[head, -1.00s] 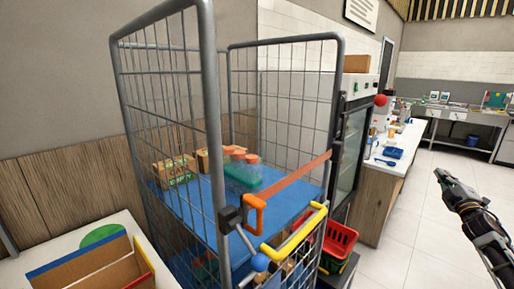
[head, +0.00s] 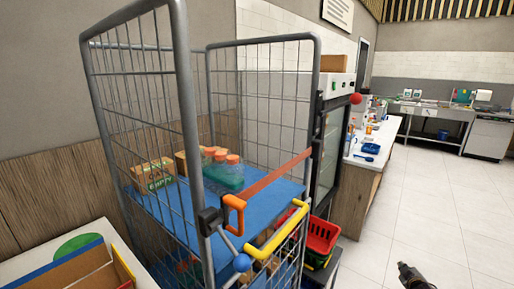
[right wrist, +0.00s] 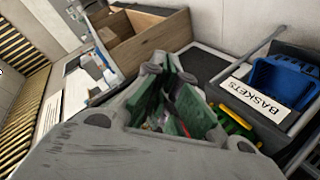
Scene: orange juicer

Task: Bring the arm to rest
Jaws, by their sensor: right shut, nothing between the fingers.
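My right gripper (head: 414,277) is at the bottom edge of the head view, right of centre, over the pale tiled floor. Only a small dark end of it shows there. In the right wrist view the same gripper (right wrist: 168,85) fills the middle, its fingers with green pads close together and nothing held between them. It is apart from the cart and the counter in the head view. My left gripper is in neither view.
A wire cage cart (head: 185,120) with a blue shelf (head: 180,215) holding boxes and orange-capped bottles stands at left. A red basket (head: 322,236) is beside it. A counter (head: 353,190) is behind. In the wrist view, a blue basket (right wrist: 285,85) sits behind a "BASKETS" sign (right wrist: 268,95). Floor at right is clear.

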